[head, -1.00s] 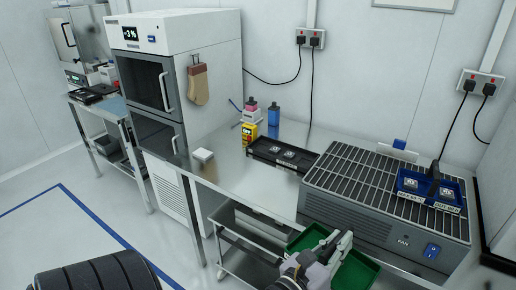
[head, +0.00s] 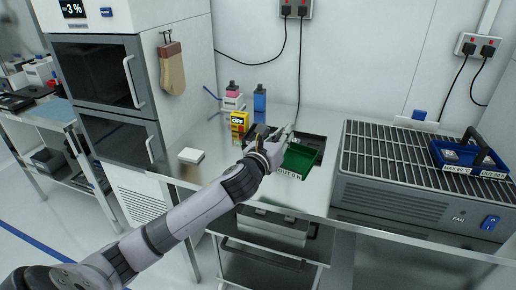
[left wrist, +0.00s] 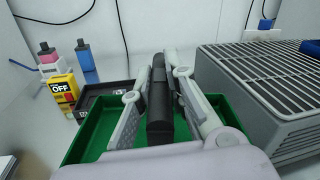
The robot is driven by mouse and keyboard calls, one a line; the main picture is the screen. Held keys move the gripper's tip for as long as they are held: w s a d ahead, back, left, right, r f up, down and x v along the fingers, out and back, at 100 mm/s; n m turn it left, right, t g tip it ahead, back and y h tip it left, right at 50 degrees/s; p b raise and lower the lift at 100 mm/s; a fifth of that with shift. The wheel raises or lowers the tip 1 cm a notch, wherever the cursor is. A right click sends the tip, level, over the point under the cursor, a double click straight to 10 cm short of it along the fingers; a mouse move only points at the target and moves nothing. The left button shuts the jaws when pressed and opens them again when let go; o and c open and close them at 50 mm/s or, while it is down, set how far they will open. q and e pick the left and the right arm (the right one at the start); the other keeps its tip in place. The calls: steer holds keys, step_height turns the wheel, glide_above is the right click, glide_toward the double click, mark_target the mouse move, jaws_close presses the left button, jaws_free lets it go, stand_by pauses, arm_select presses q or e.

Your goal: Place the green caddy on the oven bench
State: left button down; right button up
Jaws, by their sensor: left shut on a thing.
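The green caddy (head: 300,158) is an open tray with a black handle and a white label on its front. My left gripper (head: 285,137) is shut on its black handle. In the left wrist view, the fingers (left wrist: 160,95) clasp the handle (left wrist: 159,120) from both sides, with the green floor and walls (left wrist: 85,140) around them. The caddy is level, in front of and partly covering a black tray (head: 313,141). I cannot tell whether it touches the steel bench. A bench (head: 50,113) stands at the far left; no oven on it is clear now. My right gripper is out of view.
A slatted FAN unit (head: 400,190) stands right of the caddy, with a blue caddy (head: 468,157) on top. A yellow OFF box (head: 239,122), bottles (head: 260,98) and a white block (head: 191,155) are to the left. A tall white cabinet (head: 185,90) separates the benches.

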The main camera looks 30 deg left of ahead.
arm_select(q)
steer(key=w+a+r+n+y+b, duration=0.1)
steer(key=w+a+r+y+b, duration=0.15)
steer(key=a, duration=0.35)
steer(key=w+a+r+n+y+b, duration=0.1)
steer(key=w+a+r, duration=0.1)
steer(key=a+r, duration=0.3)
steer(key=shift+h, duration=0.35)
steer(key=f, duration=0.6)
steer(key=f+b, duration=0.1)
steer(key=f, duration=0.6)
steer(key=a+f+b, duration=0.1)
steer(key=f, duration=0.5)
steer(key=shift+a+f, duration=0.1)
steer(key=shift+f, duration=0.3)
steer(key=c, duration=1.6)
jaws_free()
steer(key=shift+s, duration=0.1)
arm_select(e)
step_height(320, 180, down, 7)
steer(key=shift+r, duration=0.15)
arm_select(q)
steer(key=shift+g, duration=0.3)
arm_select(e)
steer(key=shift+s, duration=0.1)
